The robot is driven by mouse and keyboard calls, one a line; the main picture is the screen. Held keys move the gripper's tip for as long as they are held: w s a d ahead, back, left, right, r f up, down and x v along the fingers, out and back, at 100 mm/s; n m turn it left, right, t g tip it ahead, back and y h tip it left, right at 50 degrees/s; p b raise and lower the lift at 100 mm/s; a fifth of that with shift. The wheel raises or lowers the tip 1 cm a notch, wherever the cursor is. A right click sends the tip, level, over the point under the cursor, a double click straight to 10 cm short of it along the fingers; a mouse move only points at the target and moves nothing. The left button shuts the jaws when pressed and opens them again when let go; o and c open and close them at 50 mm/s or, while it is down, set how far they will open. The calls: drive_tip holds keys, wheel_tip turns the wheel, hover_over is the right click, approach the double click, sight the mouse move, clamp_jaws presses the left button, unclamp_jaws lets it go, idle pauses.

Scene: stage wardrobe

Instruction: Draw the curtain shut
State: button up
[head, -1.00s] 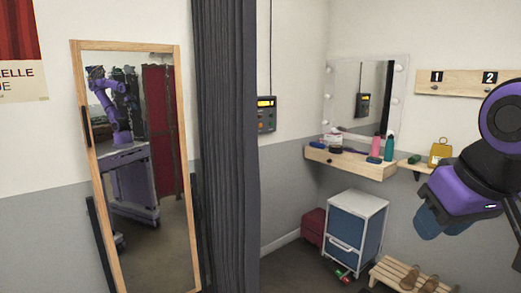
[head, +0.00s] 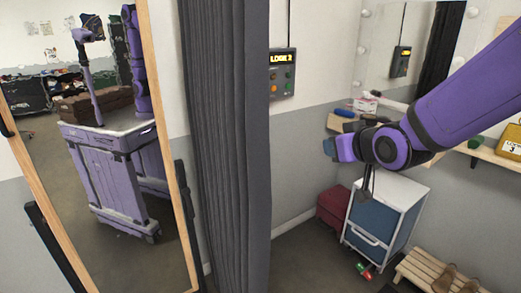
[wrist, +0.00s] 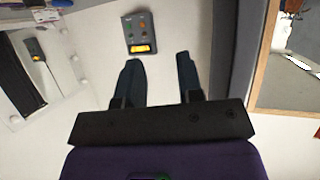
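The dark grey curtain (head: 228,140) hangs in a narrow gathered bundle of vertical folds, between the standing mirror and the wall box in the head view. In the wrist view it is the dark strip (wrist: 238,50) right of the fingers. My gripper (head: 332,148) is right of the curtain and apart from it. In the wrist view my gripper (wrist: 158,70) has its two dark fingers spread, with nothing between them. A wall control box (head: 282,73) with a lit display and several buttons is behind the curtain's right edge; it also shows beyond the fingertips (wrist: 140,32).
A wood-framed mirror (head: 165,110) leans left of the curtain. A blue-and-white drawer cabinet (head: 383,220), a red box (head: 334,206) and a slatted bench with shoes (head: 437,272) stand at right. Small items lie on the floor by the cabinet.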

drive_tip(key=w+a+f+n+t+y, duration=0.2)
drive_tip(key=w+a+f+y, duration=0.15)
drive_tip(key=a, duration=0.35)
drive_tip(key=y, duration=0.3)
approach(265, 153)
drive_tip(key=x, duration=0.2)
drive_tip(key=shift+n+t+h, duration=0.25)
drive_tip(key=shift+n+t, duration=0.05)
drive_tip(key=shift+n, duration=0.1)
drive_tip(key=x, duration=1)
drive_tip(key=shift+a, duration=0.2)
clamp_jaws()
